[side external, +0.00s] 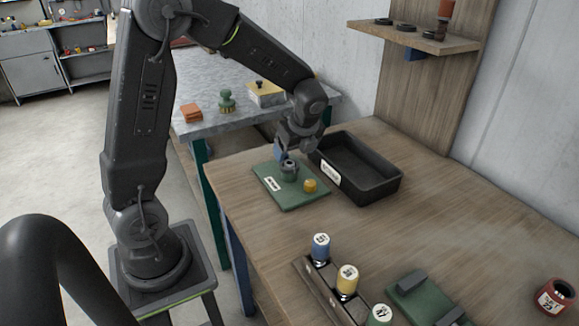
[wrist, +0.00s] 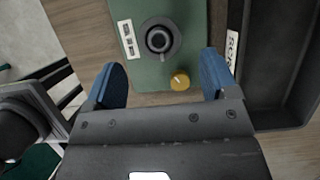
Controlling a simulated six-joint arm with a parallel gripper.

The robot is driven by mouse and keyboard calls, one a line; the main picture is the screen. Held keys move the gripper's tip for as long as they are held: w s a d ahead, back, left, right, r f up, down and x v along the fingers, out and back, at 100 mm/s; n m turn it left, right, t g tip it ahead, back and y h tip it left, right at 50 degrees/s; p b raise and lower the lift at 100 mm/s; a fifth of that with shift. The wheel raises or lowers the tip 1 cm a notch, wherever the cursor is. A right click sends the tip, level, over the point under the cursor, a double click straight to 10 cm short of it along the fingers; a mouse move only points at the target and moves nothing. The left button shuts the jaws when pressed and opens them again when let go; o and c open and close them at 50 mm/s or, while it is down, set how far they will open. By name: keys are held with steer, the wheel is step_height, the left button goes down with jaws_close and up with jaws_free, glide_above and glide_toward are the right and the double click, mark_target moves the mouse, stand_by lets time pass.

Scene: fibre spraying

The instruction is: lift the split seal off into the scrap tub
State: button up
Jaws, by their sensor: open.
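A green plate (side external: 273,193) lies on the wooden bench with a round grey fitting (side external: 289,172) standing on it. In the wrist view the fitting (wrist: 160,38) has a dark ring around its top, which looks like the seal; no split can be made out. My gripper (side external: 285,157) is above the plate at the fitting. Its blue fingers (wrist: 161,68) are spread wide and empty, with the fitting beyond their tips. The black scrap tub (side external: 382,191) stands right of the plate, with a white label on its near wall; its visible inside looks empty.
A yellow knob (side external: 310,186) stands on the plate near the fitting. A rack (side external: 318,284) with several labelled spools, a green fixture (side external: 418,302) and a red spool (side external: 555,296) are nearer the front. The bench right of the tub is clear.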

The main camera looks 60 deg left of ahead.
mark_target(289, 162)
steer(key=x, duration=0.5)
steer(key=shift+a+f, duration=0.1)
steer(key=shift+a, duration=0.05)
steer(key=c, duration=1)
